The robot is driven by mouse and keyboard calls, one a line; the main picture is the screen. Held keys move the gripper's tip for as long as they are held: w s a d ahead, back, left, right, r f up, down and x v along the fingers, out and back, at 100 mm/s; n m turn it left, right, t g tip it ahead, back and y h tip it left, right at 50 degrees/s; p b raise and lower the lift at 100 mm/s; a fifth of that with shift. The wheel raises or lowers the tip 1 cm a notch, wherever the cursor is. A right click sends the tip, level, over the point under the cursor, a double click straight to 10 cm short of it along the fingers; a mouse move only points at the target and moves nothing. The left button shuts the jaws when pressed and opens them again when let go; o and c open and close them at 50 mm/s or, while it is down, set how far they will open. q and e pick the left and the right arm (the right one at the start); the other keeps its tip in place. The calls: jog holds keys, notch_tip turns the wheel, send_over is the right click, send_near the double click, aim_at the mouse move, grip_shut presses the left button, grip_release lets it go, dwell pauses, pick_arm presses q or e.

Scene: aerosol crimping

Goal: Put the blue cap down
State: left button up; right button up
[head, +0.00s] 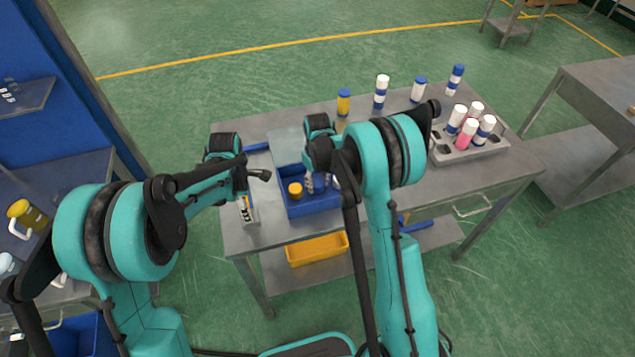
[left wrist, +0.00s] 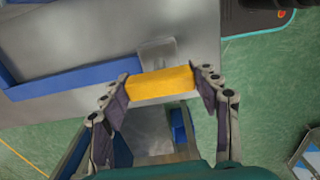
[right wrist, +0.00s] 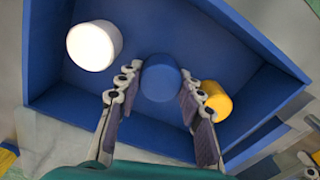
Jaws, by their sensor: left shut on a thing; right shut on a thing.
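The blue cap (right wrist: 160,78) is between the fingers of my right gripper (right wrist: 155,88), which is shut on it. The gripper points down into the blue bin (head: 314,205); whether the cap touches the floor of the bin I cannot tell. A white cap (right wrist: 94,45) lies to the left in the bin and a yellow cap (right wrist: 216,101) close to the right finger. The yellow cap also shows in the head view (head: 295,190). My left gripper (left wrist: 160,85) is shut on a yellow block-like thing (left wrist: 160,83) by the table's front left edge.
A grey rack (head: 470,150) with several bottles stands at the table's right. Several capped bottles, one of them yellow (head: 343,103), stand along the back edge. A yellow bin (head: 317,249) sits on the lower shelf. The right front tabletop is clear.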

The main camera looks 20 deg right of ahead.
jog(key=o, duration=0.7)
jog(key=shift+f, duration=0.1)
